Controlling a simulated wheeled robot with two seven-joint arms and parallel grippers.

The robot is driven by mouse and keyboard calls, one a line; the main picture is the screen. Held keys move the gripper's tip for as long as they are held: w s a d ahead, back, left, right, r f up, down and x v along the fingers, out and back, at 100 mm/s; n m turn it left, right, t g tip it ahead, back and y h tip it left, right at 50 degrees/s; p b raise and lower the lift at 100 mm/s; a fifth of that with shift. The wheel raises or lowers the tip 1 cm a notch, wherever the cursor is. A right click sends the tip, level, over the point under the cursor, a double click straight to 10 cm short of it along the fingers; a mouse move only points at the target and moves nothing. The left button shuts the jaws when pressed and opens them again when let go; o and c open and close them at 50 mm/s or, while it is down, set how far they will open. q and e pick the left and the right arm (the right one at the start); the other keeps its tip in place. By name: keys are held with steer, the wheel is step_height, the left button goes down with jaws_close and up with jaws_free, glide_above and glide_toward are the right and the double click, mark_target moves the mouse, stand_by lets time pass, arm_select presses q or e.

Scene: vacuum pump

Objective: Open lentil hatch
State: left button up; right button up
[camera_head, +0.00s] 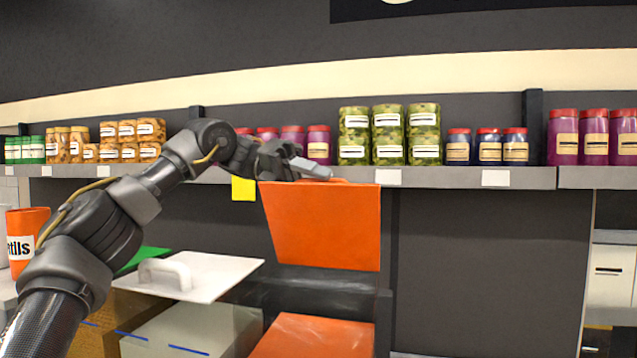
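An orange hatch panel (322,228) stands raised, close to upright, in the middle of the view. Below it is another orange surface (315,337), with a dark bin part (325,279) between them; I cannot tell whether the lower surface is contents or a cover. My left gripper (308,172) is at the top edge of the raised panel, with its fingers pointing right. It looks close to or touching the edge; whether its fingers are open or shut is unclear. My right gripper is not in view.
A white lid with a handle (215,275) lies left of the hatch, over a bin. An orange container marked "tils" (22,238) stands at far left. A shelf (440,177) with several jars runs behind, close to my gripper. The dark wall area at right is clear.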

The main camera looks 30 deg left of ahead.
arm_select(q)
steer(key=shift+s+d, duration=0.1)
steer(key=shift+d, duration=0.15)
steer(key=shift+c, duration=0.4)
jaws_close()
steer(key=shift+n+g+h, duration=0.3)
steer(key=shift+n+h, duration=0.1)
steer(key=shift+n, duration=0.5)
steer(key=w, duration=0.2)
steer(key=w+a, duration=0.1)
steer(key=w, duration=0.2)
steer(key=shift+a+r, duration=0.15)
steer(key=shift+r, duration=0.05)
steer(key=shift+o, duration=0.4)
jaws_free()
steer(key=shift+s, duration=0.2)
